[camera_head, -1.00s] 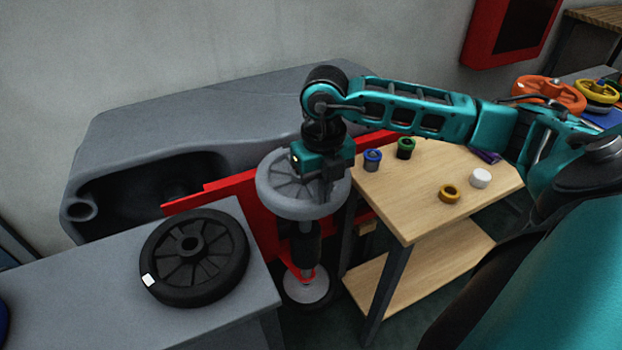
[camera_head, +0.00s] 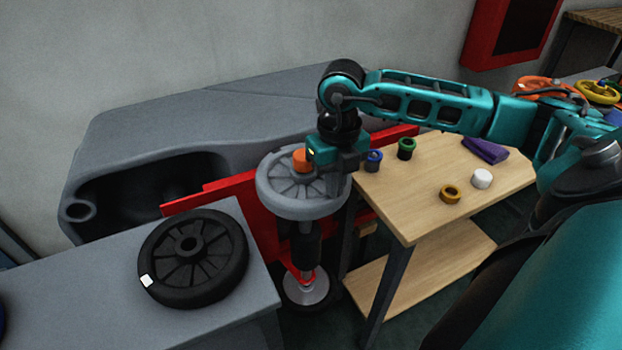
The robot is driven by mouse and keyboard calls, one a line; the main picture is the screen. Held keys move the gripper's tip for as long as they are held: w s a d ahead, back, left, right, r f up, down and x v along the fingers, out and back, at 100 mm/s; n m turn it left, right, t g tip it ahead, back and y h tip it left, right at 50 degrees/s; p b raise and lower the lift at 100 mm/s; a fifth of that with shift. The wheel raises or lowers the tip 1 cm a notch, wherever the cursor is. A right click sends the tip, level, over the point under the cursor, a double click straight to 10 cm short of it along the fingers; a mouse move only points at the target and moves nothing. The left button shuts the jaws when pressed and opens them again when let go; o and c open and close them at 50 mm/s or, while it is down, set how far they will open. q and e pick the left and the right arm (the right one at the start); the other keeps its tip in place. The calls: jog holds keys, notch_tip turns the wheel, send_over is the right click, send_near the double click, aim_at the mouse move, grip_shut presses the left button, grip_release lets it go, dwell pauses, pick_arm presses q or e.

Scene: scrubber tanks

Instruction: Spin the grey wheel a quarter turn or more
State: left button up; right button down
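The grey wheel (camera_head: 285,199) lies flat on top of an upright shaft in the middle of the view. An orange piece (camera_head: 301,160) shows near the back of its upper face. My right gripper (camera_head: 334,188) points down at the right side of the wheel, with its fingers at or just above the rim. Whether it touches the wheel, and whether its fingers are apart, I cannot tell. The gripper hides the wheel's right part. My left gripper is not in view.
A black wheel (camera_head: 162,268) with a white mark lies on the grey bench (camera_head: 92,303) at left. A wooden table (camera_head: 412,193) at right holds small coloured caps and a purple cloth (camera_head: 486,149). A red panel (camera_head: 230,189) runs behind the grey wheel.

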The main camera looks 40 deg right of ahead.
jog(key=shift+d, duration=0.75)
jog(key=shift+w, duration=0.1)
jog(key=shift+r, duration=0.1)
notch_tip(320, 180, up, 7)
jog(key=p, duration=0.5)
